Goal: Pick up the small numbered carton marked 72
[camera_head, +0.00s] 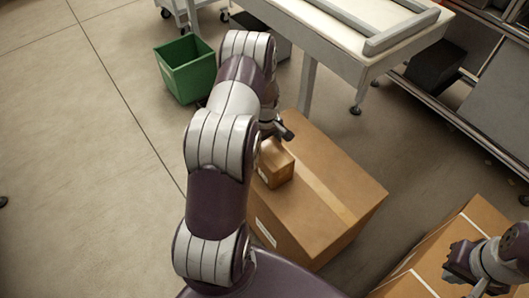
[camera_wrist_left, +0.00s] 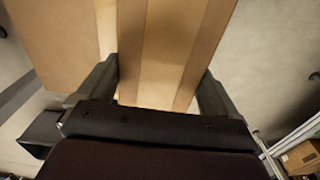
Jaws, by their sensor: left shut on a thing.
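A small brown carton (camera_head: 276,164) is at the top left part of a large taped carton (camera_head: 325,195) in the head view. It has a pale label on its side; I cannot read a number on it. My left gripper (camera_head: 279,129) is at the small carton's far side, mostly hidden behind my arm. In the left wrist view the small carton (camera_wrist_left: 160,85) lies between the two fingers of my left gripper (camera_wrist_left: 160,70), which is shut on it. I cannot tell whether it touches the large carton. My right gripper (camera_head: 460,262) is at the lower right, its jaws unclear.
Another large carton (camera_head: 437,252) stands at the lower right, below my right gripper. A green bin (camera_head: 187,70) stands on the floor at the upper left. A pale table (camera_head: 335,38) stands behind the large carton, with shelving at the right. The floor at the left is clear.

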